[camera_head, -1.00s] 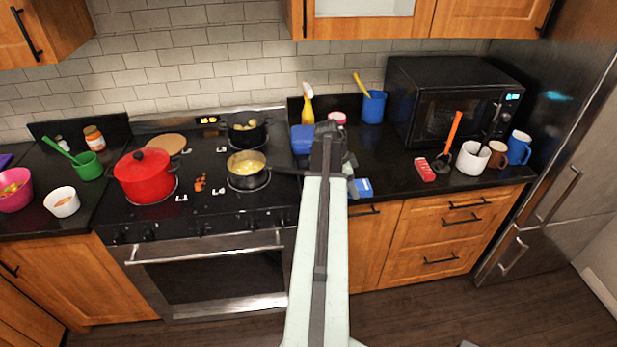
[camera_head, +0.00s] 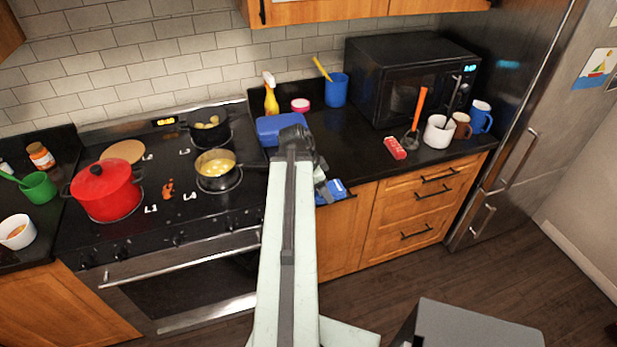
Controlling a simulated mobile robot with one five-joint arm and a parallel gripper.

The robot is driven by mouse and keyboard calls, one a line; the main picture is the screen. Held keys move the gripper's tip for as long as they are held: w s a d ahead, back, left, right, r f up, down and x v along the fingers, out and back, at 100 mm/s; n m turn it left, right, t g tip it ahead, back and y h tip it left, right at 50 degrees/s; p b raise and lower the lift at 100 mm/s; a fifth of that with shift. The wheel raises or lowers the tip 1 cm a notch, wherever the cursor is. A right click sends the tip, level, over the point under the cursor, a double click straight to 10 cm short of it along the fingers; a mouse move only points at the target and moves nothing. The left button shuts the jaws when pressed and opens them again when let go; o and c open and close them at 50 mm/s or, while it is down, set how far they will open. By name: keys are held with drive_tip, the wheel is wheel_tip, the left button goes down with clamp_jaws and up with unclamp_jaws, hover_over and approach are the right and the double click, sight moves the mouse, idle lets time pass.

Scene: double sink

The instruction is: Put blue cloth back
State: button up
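A small flat blue item (camera_head: 332,190) with a pale patch is at the counter's front edge, right of my arm. It may be the blue cloth, but I cannot be sure. My gripper (camera_head: 322,180) is beside its left end, partly hidden behind my arm. I cannot tell whether the fingers touch it, or whether they are open or shut. A larger blue object (camera_head: 275,128), box-like, lies farther back on the counter, partly behind my arm.
The stove at left holds a red pot (camera_head: 104,190), a pan of yellow food (camera_head: 216,165) and a dark pot (camera_head: 207,130). At right are a red item (camera_head: 395,147), a white cup (camera_head: 438,132), a blue mug (camera_head: 481,116) and a microwave (camera_head: 409,80). Dark counter before the microwave is partly clear.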

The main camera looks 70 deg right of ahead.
drive_tip(key=shift+s+a, duration=0.4)
drive_tip(key=w+d, duration=0.3)
drive_tip(key=w+d+f+b, duration=0.1)
drive_tip(key=w+d, duration=0.7)
drive_tip(key=shift+f, duration=0.25)
drive_tip(key=f+b, duration=0.4)
drive_tip(key=shift+w+d, duration=0.15)
drive_tip(key=shift+w, duration=0.05)
drive_tip(key=o, duration=1.6)
drive_tip(key=shift+r, duration=0.15)
